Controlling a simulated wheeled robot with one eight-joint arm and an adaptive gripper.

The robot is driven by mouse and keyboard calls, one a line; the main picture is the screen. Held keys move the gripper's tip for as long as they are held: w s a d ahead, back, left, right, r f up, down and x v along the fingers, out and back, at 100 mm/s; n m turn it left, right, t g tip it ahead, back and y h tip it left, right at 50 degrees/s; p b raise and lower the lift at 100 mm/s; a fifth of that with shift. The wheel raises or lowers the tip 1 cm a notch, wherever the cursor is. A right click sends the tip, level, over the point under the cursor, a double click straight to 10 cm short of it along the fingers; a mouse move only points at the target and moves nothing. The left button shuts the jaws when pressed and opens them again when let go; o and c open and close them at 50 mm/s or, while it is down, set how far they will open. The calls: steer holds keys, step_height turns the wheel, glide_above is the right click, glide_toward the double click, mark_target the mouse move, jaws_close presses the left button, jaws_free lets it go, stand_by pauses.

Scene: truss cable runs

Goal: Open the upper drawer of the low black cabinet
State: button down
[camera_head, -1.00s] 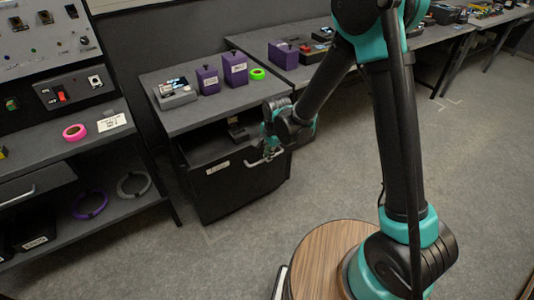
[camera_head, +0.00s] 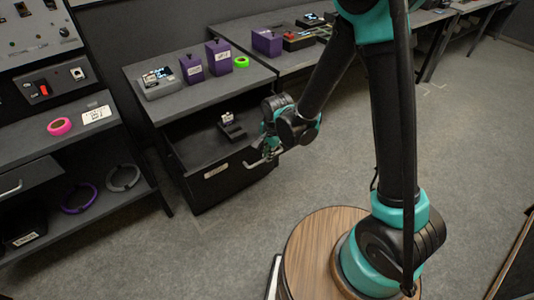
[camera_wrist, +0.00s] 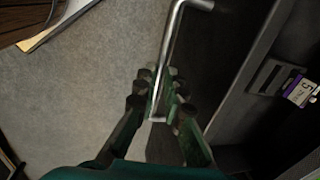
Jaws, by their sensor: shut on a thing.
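The low black cabinet (camera_head: 190,100) stands left of centre in the head view. Its upper drawer (camera_head: 215,183) is pulled well out, and its inside shows. A small dark device with a light tag (camera_head: 231,125) lies in the drawer; it also shows at the right of the wrist view (camera_wrist: 282,80). My gripper (camera_head: 268,154) is at the drawer's front. In the wrist view my gripper (camera_wrist: 158,95) is shut on the metal bar handle (camera_wrist: 172,45), which runs between its fingers. The lower part of the cabinet is mostly hidden behind the open drawer.
A grey device (camera_head: 160,84), two purple boxes (camera_head: 218,57) and a green tape roll (camera_head: 241,62) stand on the cabinet top. A shelf unit at the left holds a pink roll (camera_head: 59,126) and cable coils. Grey floor (camera_head: 230,225) in front of the cabinet is clear.

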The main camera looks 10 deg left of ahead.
steer(key=c, duration=1.6)
jaws_free()
step_height(320, 180, up, 12)
steer(key=s+d, duration=0.1)
steer(key=shift+s+d, duration=0.2)
steer(key=shift+d, duration=0.15)
steer(key=shift+f, duration=0.1)
